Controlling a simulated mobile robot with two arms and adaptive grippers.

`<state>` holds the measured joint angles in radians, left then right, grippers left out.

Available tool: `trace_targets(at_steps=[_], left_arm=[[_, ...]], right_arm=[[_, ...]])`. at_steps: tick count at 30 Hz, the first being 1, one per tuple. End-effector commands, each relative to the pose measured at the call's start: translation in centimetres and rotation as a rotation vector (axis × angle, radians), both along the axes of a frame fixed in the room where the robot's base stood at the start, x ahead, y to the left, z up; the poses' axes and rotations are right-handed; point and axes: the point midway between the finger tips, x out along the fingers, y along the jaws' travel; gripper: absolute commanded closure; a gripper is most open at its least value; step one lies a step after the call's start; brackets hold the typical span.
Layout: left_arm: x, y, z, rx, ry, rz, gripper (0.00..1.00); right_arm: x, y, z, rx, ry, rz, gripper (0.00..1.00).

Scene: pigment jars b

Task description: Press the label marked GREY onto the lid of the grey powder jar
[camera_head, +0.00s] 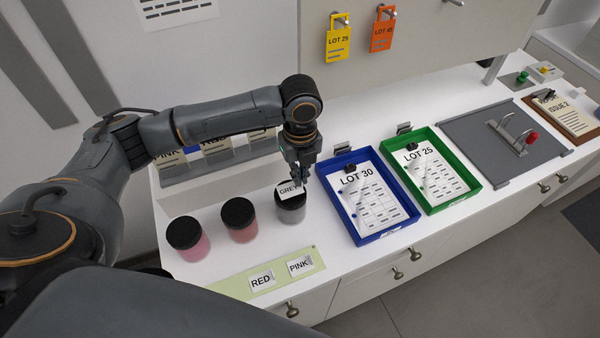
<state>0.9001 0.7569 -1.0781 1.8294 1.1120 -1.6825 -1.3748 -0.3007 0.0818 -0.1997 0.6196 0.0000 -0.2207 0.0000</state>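The grey powder jar (291,214) stands upright with a black lid, at the right end of a row of jars. My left gripper (299,176) points down from above, right over this lid. Its fingers are shut on the white label marked GREY (287,191), which lies at the fingertips over the lid and hides part of it. I cannot tell whether the label touches the lid. My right gripper is not in view.
A jar of pink powder (188,244) and a jar of red powder (240,226) stand to the left. A pale green strip (229,287) in front carries RED (262,281) and PINK (300,266) labels. A blue tray (355,236) and a green tray (460,204) lie to the right.

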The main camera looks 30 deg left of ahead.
Motion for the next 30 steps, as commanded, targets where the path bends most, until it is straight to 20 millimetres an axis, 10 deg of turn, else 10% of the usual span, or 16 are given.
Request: trace_targets(at_steps=[30], left_arm=[[0.0, 0.0, -1.3, 0.0, 0.001, 0.0, 1.0]], right_arm=[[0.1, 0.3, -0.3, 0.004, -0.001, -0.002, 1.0]])
